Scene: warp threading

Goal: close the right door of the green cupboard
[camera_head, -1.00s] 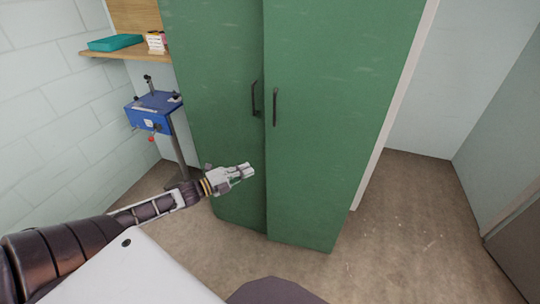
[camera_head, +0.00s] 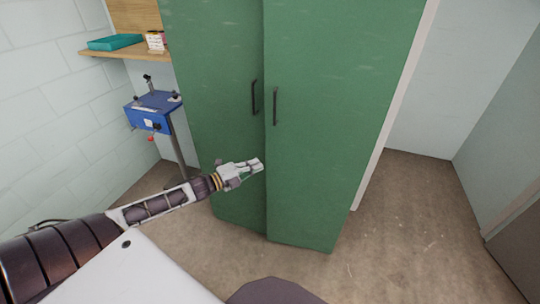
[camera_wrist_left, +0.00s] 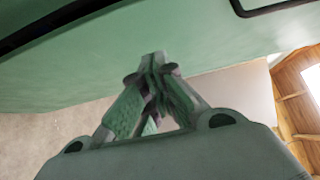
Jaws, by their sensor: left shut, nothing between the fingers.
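The green cupboard's right door (camera_head: 330,120) is tall, with a dark vertical handle (camera_head: 275,106) near its left edge. That edge stands slightly proud of the left door (camera_head: 215,85), which has its own dark handle (camera_head: 255,97). My left gripper (camera_head: 258,165) is shut and empty, in front of the left door and close to the right door's lower left edge. In the left wrist view its fingertips (camera_wrist_left: 153,62) meet in front of a green panel (camera_wrist_left: 150,30); I cannot tell whether they touch it. My right gripper is out of view.
A blue machine (camera_head: 153,110) on a stand is left of the cupboard, below a wooden shelf (camera_head: 125,52) with a teal box (camera_head: 115,43). Bare brown floor (camera_head: 420,215) lies clear at right. A grey panel (camera_head: 510,190) stands at the far right.

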